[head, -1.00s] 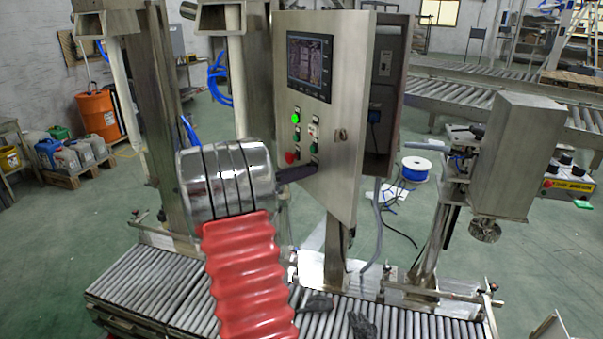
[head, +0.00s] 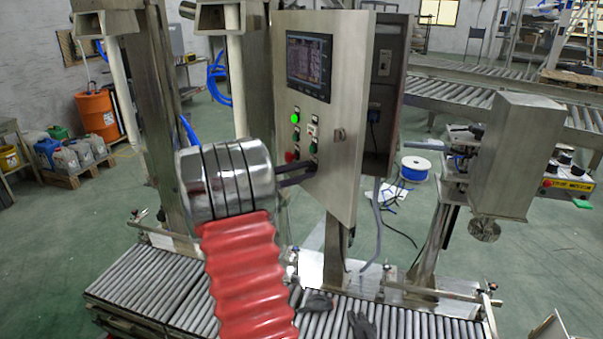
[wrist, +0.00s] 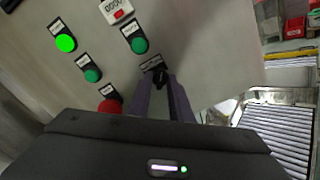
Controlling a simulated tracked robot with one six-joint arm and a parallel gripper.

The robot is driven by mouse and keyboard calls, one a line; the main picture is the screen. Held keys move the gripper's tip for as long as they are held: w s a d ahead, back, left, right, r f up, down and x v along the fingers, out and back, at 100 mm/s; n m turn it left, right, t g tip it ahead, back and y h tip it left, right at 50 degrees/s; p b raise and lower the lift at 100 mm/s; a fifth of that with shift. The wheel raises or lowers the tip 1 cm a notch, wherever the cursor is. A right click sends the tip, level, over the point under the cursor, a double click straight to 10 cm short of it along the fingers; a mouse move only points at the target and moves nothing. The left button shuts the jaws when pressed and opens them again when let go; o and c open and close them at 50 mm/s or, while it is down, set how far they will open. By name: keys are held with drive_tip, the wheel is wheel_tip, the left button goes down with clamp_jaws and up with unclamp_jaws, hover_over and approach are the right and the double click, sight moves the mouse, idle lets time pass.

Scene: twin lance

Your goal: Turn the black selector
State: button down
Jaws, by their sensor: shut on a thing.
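The black selector (wrist: 160,77) is on the face of the steel control panel (head: 331,125), below a green button in the wrist view. My gripper (wrist: 160,80) has its two dark fingers on either side of the selector, shut on it. The fingers cover part of the knob, so its exact pointer angle is hard to read. In the head view my gripper (head: 313,166) reaches the panel's lower part from the left, and the selector is hidden behind the fingertips there.
Close by are a lit green button (wrist: 66,43), two dark green buttons, a red button (wrist: 110,105) and a small counter (wrist: 116,10). A screen (head: 309,66) is above. A roller conveyor (head: 150,285) runs below. A steel post stands left of the panel.

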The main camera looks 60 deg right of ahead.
drive_tip(key=shift+m, duration=0.7)
drive_tip(key=shift+f, duration=0.1)
drive_tip(key=c, duration=1.9)
unclamp_jaws()
drive_tip(key=shift+s, duration=0.1)
drive_tip(key=shift+a, duration=0.1)
drive_tip(key=v, duration=1.3)
drive_tip(key=shift+w+a, duration=0.25)
drive_tip(key=shift+w, duration=0.1)
